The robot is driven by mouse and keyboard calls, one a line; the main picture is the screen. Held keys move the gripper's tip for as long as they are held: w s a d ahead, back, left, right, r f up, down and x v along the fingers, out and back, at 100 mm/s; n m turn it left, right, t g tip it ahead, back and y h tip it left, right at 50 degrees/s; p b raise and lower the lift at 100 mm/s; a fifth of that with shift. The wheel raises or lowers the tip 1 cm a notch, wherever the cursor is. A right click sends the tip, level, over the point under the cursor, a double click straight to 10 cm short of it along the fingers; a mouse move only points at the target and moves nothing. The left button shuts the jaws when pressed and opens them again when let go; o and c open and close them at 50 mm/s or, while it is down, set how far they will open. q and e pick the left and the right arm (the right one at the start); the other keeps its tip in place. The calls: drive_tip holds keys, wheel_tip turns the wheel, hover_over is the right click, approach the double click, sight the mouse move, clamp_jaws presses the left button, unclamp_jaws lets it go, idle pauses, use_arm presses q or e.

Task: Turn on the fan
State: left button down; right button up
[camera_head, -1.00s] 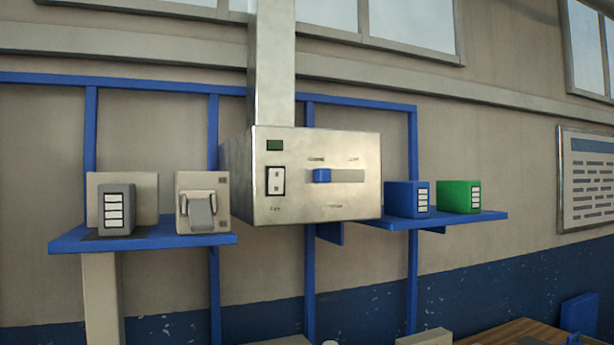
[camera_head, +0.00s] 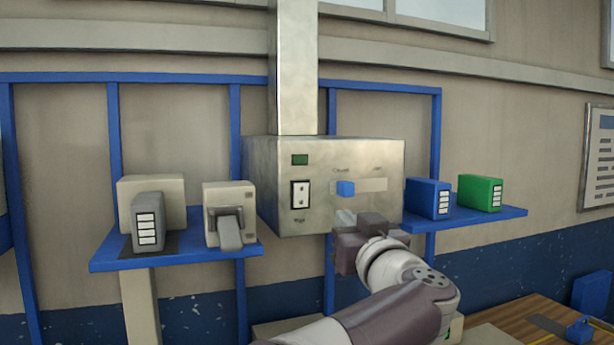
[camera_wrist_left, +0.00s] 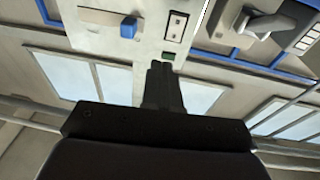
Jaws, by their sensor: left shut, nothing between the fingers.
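A metal control box (camera_head: 275,218) hangs on the wall below a square duct. Its front carries a rocker switch (camera_head: 300,194) in a black frame, a dark green indicator (camera_head: 300,160) above it, and a blue slider knob (camera_head: 345,188) at the left end of a slot. My left gripper (camera_head: 345,218) is in front of the box's lower part, below the slider and right of the switch. In the left wrist view my left gripper (camera_wrist_left: 163,68) is shut and empty, with its tips near the box's edge by the indicator (camera_wrist_left: 169,56); the switch (camera_wrist_left: 176,26) and slider (camera_wrist_left: 128,27) appear beyond. The right gripper is not seen.
A blue shelf (camera_head: 110,262) at left holds a grey box (camera_head: 148,222) and a beige lever unit (camera_head: 230,214). A right shelf (camera_head: 515,212) holds a blue box (camera_head: 428,198) and a green box (camera_head: 480,193). A wooden table (camera_head: 520,310) is at lower right.

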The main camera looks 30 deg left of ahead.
sight(301, 187)
use_arm(q)
drive_tip(key=shift+s+a+r+n+g+y, duration=0.2)
drive_tip(key=shift+s+a+r+n+g, duration=0.1)
drive_tip(key=shift+s+g, duration=0.1)
drive_tip(key=shift+s+a+r+n+g+y, duration=0.2)
drive_tip(key=shift+s+r+n+g, duration=0.1)
drive_tip(key=shift+s+g, duration=0.1)
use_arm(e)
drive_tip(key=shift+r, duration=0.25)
use_arm(q)
drive_tip(key=shift+w, duration=0.1)
drive_tip(key=p+x, duration=0.5)
drive_tip(key=x, duration=0.8)
drive_tip(key=shift+r+p, duration=0.1)
drive_tip(key=shift+p, duration=0.25)
drive_tip(key=shift+w+a, duration=0.35)
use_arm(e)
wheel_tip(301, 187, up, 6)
